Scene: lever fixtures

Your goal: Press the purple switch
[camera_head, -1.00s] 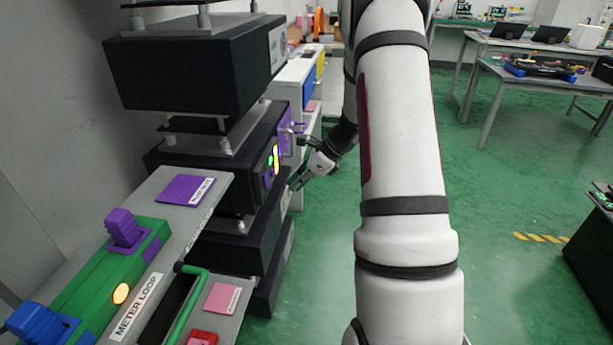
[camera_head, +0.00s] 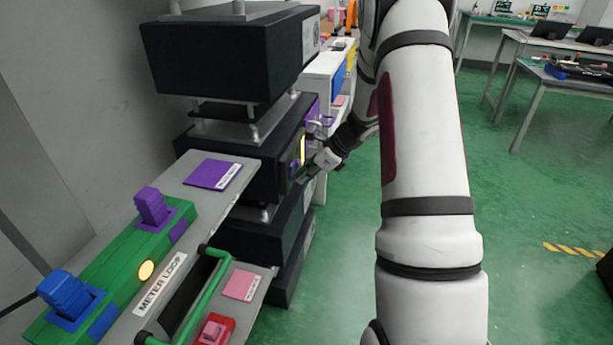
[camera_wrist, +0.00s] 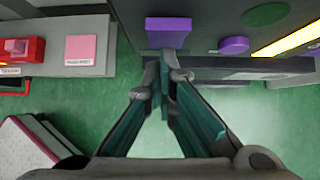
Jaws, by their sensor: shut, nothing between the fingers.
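My gripper (camera_wrist: 163,72) is shut and empty in the wrist view. Its fingertips are just below a purple switch block (camera_wrist: 168,31) on a dark panel, very close to it; I cannot tell whether they touch. A round purple button (camera_wrist: 233,45) sits to its right. In the head view my gripper (camera_head: 304,177) is at the front face of the dark middle box (camera_head: 240,158), whose face is seen edge-on and partly hidden. Another purple switch lever (camera_head: 151,206) stands on the green METER LOOP fixture (camera_head: 118,267) at the left, apart from my gripper.
A glowing yellow bar (camera_wrist: 290,38) is on the panel right of the purple button. A pink plate (camera_wrist: 80,49) and red switch (camera_wrist: 20,48) lie at the left.

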